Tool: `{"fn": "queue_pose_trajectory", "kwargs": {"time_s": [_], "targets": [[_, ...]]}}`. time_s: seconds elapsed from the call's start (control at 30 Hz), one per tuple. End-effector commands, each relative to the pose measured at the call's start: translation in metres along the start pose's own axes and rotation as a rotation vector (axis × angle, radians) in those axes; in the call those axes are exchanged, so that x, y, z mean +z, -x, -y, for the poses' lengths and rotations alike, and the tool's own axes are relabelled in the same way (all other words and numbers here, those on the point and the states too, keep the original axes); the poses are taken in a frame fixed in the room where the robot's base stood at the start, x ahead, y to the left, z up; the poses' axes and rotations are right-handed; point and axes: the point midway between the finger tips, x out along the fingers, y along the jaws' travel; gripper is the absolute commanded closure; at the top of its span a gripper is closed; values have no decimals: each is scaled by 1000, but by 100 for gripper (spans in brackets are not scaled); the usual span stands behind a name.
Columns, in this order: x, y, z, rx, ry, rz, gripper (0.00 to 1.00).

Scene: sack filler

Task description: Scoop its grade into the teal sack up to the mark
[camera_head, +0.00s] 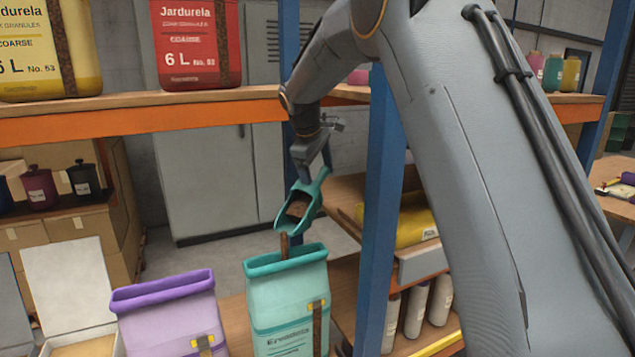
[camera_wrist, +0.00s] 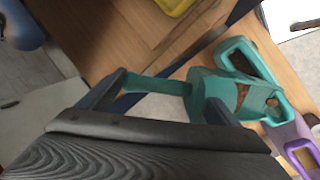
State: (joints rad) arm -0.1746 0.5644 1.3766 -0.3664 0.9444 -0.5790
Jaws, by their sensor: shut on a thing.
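My gripper (camera_head: 312,165) is shut on the handle of a teal scoop (camera_head: 318,188), just above the teal sack. In the wrist view the handle (camera_wrist: 150,85) lies between my fingers. The scoop is tilted mouth-down with brown granules (camera_head: 298,207) in it. A brown stream (camera_head: 284,245) falls from its lip into the open mouth of the teal sack (camera_head: 262,310). The exact fill level against the mark is hard to tell.
A purple sack (camera_head: 165,312) stands left of the teal one. A blue rack post (camera_head: 383,190) rises close on the right. Dark scoops or pots (camera_head: 84,180) sit on boxes at left.

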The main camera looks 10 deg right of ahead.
Motion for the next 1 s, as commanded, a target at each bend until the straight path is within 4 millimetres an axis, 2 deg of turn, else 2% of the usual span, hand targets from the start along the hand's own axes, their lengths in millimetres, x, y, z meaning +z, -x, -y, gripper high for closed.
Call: {"fn": "queue_pose_trajectory", "kwargs": {"time_s": [0.6, 1.0], "targets": [[-1, 28, 7, 161, 3, -5, 76], [-1, 39, 12, 239, 2, -5, 76]]}}
